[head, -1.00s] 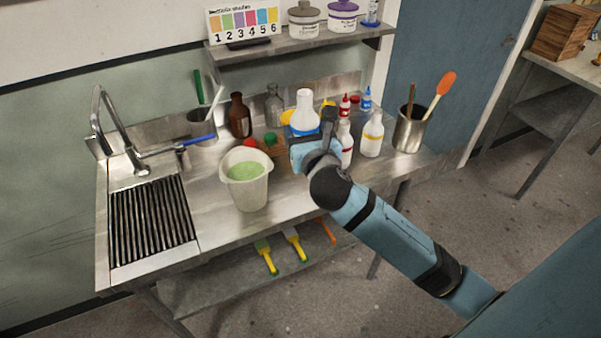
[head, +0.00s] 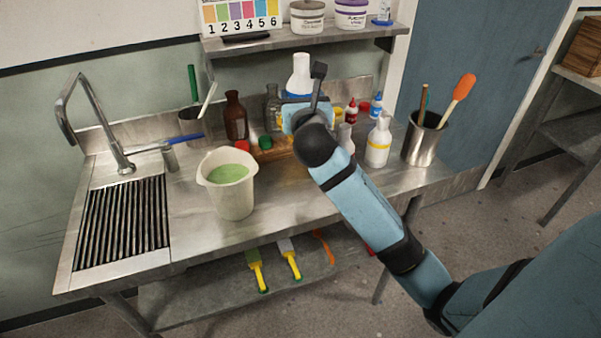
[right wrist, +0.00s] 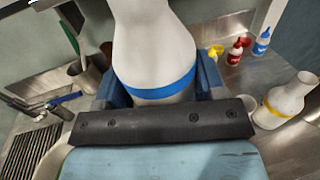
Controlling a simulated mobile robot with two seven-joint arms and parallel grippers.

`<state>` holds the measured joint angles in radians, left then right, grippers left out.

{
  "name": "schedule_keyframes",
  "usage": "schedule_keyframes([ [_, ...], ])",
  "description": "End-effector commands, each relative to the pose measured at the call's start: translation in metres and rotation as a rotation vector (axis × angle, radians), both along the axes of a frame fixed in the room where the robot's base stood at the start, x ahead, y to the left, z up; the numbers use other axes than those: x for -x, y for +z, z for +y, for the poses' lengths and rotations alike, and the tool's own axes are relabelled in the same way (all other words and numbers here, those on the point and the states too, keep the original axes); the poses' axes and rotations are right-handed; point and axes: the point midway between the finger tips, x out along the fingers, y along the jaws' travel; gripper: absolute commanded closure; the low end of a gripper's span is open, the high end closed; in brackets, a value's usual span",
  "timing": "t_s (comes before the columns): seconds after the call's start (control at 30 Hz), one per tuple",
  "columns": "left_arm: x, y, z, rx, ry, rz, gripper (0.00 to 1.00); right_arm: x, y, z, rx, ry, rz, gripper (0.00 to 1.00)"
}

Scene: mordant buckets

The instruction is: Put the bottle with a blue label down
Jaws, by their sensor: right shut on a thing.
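The bottle with a blue label (head: 300,77) is white and stands upright in my right gripper (head: 303,103), above the back of the steel counter (head: 290,202). In the right wrist view the bottle (right wrist: 152,50) fills the middle, its blue band (right wrist: 160,88) just above the dark gripper bar. My right gripper (right wrist: 158,95) is shut around its lower body. The bottle's base is hidden by the gripper, so I cannot tell its height above the counter. My left gripper is not in view.
A white bucket of green liquid (head: 228,190) stands left of my arm. A brown bottle (head: 235,117) and a clear bottle (head: 273,108) stand behind. A yellow-banded white bottle (head: 379,142) and a steel utensil pot (head: 425,140) are right. A shelf (head: 310,43) overhangs behind.

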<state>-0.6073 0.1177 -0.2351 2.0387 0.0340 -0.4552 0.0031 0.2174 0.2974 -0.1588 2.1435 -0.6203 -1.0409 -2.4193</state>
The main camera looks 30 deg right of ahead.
Motion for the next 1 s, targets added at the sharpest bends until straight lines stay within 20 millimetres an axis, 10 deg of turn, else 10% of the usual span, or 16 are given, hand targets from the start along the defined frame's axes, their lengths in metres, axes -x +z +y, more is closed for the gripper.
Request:
schedule_keyframes([
  [0.4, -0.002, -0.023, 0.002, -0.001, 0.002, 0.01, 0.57, 0.001, -0.115, 0.0, -0.001, 0.0, 0.005, 0.68],
  [1.0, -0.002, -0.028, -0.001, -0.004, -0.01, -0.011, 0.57, 0.001, -0.179, 0.001, 0.0, 0.001, 0.001, 0.68],
])
